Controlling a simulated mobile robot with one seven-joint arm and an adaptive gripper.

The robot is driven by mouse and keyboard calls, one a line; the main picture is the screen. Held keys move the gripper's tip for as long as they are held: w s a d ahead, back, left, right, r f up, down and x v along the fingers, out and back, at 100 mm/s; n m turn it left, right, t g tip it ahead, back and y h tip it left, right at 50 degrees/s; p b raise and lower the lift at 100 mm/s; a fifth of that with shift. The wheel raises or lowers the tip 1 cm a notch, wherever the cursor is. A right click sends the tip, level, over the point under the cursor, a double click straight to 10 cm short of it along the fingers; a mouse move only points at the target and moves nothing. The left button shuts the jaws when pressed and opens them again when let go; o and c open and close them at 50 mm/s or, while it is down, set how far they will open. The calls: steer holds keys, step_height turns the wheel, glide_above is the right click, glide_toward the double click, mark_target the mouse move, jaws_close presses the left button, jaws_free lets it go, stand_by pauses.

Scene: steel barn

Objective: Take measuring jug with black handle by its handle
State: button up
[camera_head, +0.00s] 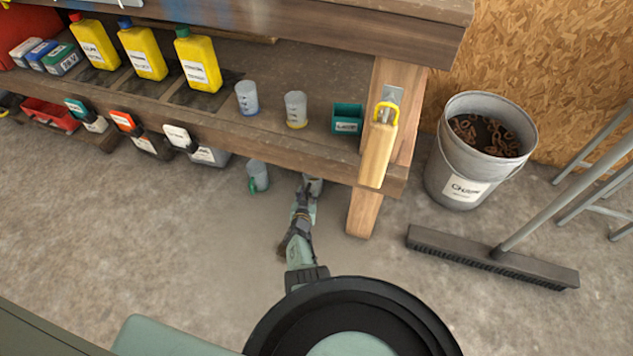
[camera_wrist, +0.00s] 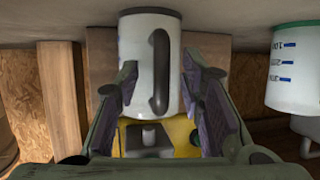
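The measuring jug with the black handle (camera_wrist: 128,50) is pale with a dark rim or base band. It stands straight ahead in the wrist view, its black handle (camera_wrist: 159,70) facing me. In the head view the jug (camera_head: 315,184) shows below the shelf edge, partly hidden by my gripper (camera_head: 307,188). In the wrist view my gripper (camera_wrist: 160,88) is open, with one finger on each side of the handle. A gap shows between the handle and each finger. I cannot tell how far the fingers reach past the handle in depth.
A green-handled jug (camera_head: 258,175) is just left; its green band and blue marks show in the wrist view (camera_wrist: 290,75). The shelf (camera_head: 270,135) overhangs, with cups and yellow bottles. A wooden leg (camera_head: 362,212) is right. A bucket (camera_head: 467,175) and broom (camera_head: 490,257) stand farther right.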

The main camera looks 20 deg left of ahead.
steer(key=shift+r, duration=0.15)
steer(key=shift+s, duration=0.1)
jaws_close()
stand_by(0.4)
